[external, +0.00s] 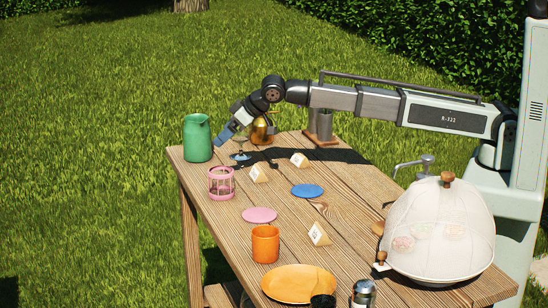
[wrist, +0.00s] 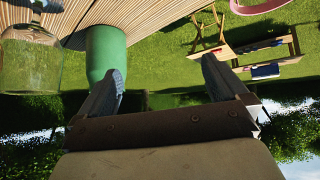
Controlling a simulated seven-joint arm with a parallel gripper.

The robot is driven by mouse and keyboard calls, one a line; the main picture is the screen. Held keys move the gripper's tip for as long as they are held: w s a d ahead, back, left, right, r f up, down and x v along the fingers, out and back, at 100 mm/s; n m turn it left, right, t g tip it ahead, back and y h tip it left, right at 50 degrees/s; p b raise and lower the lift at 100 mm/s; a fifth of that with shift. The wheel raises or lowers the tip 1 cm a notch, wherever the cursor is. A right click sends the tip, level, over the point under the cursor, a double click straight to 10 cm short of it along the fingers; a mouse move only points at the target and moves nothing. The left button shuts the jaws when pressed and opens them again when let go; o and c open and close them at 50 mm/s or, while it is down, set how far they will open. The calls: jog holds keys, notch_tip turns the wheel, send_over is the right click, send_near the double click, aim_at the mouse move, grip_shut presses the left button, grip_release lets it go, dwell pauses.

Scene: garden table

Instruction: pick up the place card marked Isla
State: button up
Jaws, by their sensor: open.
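Small wedge-shaped place cards stand on the wooden table. One card (external: 259,174) is near the pink wire holder, one (external: 299,160) is farther back, and one (external: 319,234) is nearer the front. Their names are too small to read, so I cannot tell which is Isla. My gripper (external: 219,142) is at the table's far left, beside the green pitcher and above the tabletop, away from the cards. In the wrist view my gripper (wrist: 163,67) is open, with nothing between its blue-grey fingers. No card shows there.
The green pitcher (external: 197,138) and a stemmed glass (external: 240,150) stand close to my gripper. A pink wire holder (external: 221,183), brass pot (external: 259,132), orange cup (external: 265,244) and mesh food cover (external: 440,225) are obstacles. Flat blue (external: 307,190) and pink (external: 260,215) discs lie mid-table.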

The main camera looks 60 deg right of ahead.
jog(key=s+a+f+n+g, duration=0.1)
jog(key=s+a+g, duration=0.1)
jog(key=s+a, duration=0.6)
jog(key=n+g+h, duration=0.1)
jog(key=n+g, duration=0.3)
jog(key=g, duration=0.3)
send_over(319, 228)
jog(key=f, duration=0.5)
jog(key=shift+s, duration=0.35)
jog(key=shift+w+f, duration=0.15)
jog(key=shift+f, duration=1.15)
jog(key=shift+w+f, duration=0.15)
jog(key=shift+f, duration=1.15)
jog(key=c, duration=1.1)
